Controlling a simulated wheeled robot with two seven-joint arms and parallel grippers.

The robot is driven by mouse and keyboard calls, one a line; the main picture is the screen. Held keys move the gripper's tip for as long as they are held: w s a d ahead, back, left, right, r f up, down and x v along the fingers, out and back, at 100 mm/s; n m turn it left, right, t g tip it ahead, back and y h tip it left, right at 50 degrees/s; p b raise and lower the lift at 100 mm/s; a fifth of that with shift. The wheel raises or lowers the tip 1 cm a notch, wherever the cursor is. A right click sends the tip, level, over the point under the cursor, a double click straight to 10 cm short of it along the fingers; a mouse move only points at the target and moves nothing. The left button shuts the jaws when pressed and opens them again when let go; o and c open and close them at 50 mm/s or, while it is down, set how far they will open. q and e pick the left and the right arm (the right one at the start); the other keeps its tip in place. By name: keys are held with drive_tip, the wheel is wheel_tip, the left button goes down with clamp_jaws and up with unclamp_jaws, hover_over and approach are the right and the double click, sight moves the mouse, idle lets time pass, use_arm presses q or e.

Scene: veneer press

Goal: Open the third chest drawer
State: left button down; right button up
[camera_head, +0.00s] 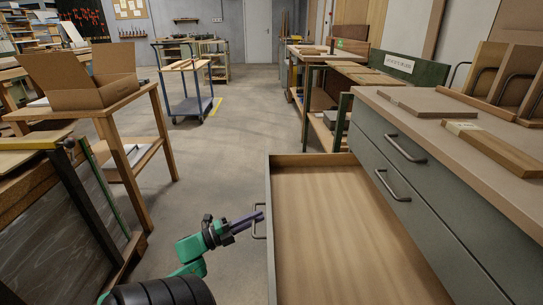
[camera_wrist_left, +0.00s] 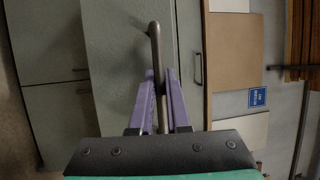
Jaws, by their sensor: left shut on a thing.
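The grey chest (camera_head: 438,172) stands at the right with a light top. Its third drawer (camera_head: 335,230) is pulled far out, and its wooden inside is empty. The two drawers above it are shut, with handles (camera_head: 405,149) and (camera_head: 392,187) on their fronts. My left gripper (camera_head: 259,216) is at the open drawer's front and shut on its bar handle (camera_head: 260,236). In the left wrist view the handle (camera_wrist_left: 154,50) runs between the purple fingers (camera_wrist_left: 160,88). My right gripper is not in view.
Boards (camera_head: 490,148) lie on the chest top. A blue cart (camera_head: 188,100) stands farther back. The floor between is clear.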

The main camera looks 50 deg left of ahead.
use_arm(q)
drive_tip(key=shift+s+a+f, duration=0.1)
drive_tip(key=shift+s+a, duration=0.2)
drive_tip(key=shift+s, duration=0.2)
drive_tip(key=c, duration=1.2)
unclamp_jaws()
drive_tip(key=shift+o, duration=0.2)
drive_tip(key=b+v, duration=0.1)
drive_tip(key=v, duration=1.3)
drive_tip(key=shift+s, duration=0.3)
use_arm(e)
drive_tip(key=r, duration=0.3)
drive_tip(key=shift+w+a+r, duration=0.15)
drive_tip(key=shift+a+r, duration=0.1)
